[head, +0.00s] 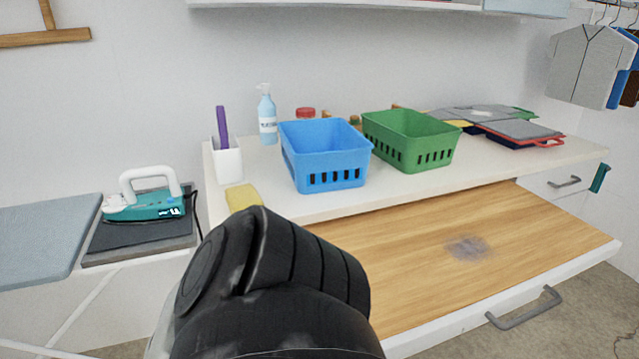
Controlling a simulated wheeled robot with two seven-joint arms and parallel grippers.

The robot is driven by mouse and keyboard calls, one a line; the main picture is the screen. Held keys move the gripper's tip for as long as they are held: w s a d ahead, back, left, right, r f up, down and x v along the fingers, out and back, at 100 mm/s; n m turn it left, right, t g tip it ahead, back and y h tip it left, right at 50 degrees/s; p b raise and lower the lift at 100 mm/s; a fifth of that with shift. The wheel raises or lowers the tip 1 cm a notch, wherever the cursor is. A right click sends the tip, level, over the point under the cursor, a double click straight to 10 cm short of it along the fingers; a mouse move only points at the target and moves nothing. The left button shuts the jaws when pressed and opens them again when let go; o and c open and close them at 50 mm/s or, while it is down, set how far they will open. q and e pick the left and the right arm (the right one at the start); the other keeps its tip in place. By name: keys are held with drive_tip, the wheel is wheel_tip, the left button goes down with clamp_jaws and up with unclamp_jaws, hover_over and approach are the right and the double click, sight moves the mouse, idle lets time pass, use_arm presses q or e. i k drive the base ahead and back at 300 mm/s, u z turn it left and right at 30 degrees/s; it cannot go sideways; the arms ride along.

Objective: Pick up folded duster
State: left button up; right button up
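A small yellow folded cloth (243,196), which looks like the duster, lies on the white counter near its front left corner. Its lower part is hidden behind a large black link of my own arm. That link fills the lower middle of the head view. Neither gripper's fingers show, so I cannot see whether a gripper is at the cloth.
A white cup (226,160) with a purple item stands behind the cloth. A blue basket (325,155) and a green basket (410,140) stand to the right. An open wooden drawer (420,260) juts out below; a teal iron (146,203) sits left.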

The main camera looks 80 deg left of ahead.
sight(238, 198)
drive_tip(key=k, duration=0.7)
drive_tip(key=u, duration=0.85)
